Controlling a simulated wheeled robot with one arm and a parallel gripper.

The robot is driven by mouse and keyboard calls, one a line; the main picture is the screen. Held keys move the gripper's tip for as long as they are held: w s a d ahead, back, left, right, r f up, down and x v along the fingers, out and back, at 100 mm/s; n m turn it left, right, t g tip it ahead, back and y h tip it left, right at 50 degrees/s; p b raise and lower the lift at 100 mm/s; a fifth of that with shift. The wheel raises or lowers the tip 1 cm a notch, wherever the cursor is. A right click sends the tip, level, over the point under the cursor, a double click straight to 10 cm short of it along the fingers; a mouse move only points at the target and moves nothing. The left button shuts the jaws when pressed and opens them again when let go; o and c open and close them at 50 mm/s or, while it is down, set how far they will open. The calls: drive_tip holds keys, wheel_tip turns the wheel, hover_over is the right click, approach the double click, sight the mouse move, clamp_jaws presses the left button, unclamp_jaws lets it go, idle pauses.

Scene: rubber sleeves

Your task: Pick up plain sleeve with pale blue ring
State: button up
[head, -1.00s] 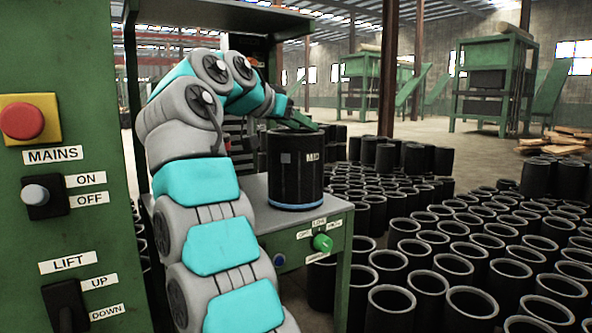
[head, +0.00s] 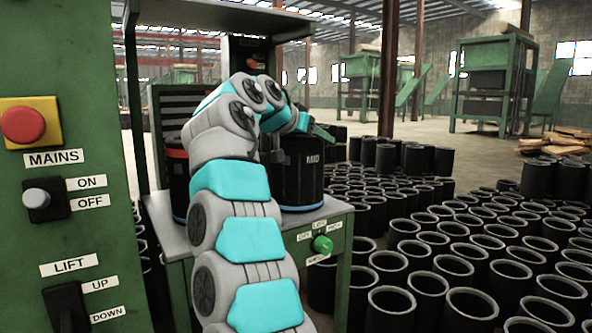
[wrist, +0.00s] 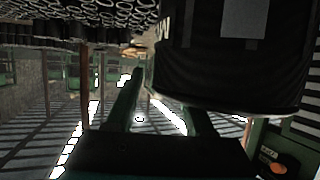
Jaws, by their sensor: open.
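A black sleeve (head: 303,180) stands upright on the green machine table, marked MID, with a thin pale blue line near its base. My arm hides its left part. In the wrist view, which is upside down, the black sleeve (wrist: 230,70) fills the upper right and carries a pale grey square patch. My gripper (head: 320,132) is at the height of its top rim in the head view. In the wrist view its two green fingers (wrist: 165,88) are apart, with nothing seen held between them. Whether a finger touches the sleeve cannot be told.
Another black sleeve (head: 176,178) with a red band near its top stands on the table (head: 325,217), left of my arm. The table front has a green knob (head: 322,244). A green control panel (head: 75,120) stands close at left. Many sleeves (head: 455,245) crowd the floor at right.

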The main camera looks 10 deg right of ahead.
clamp_jaws()
idle(1.3)
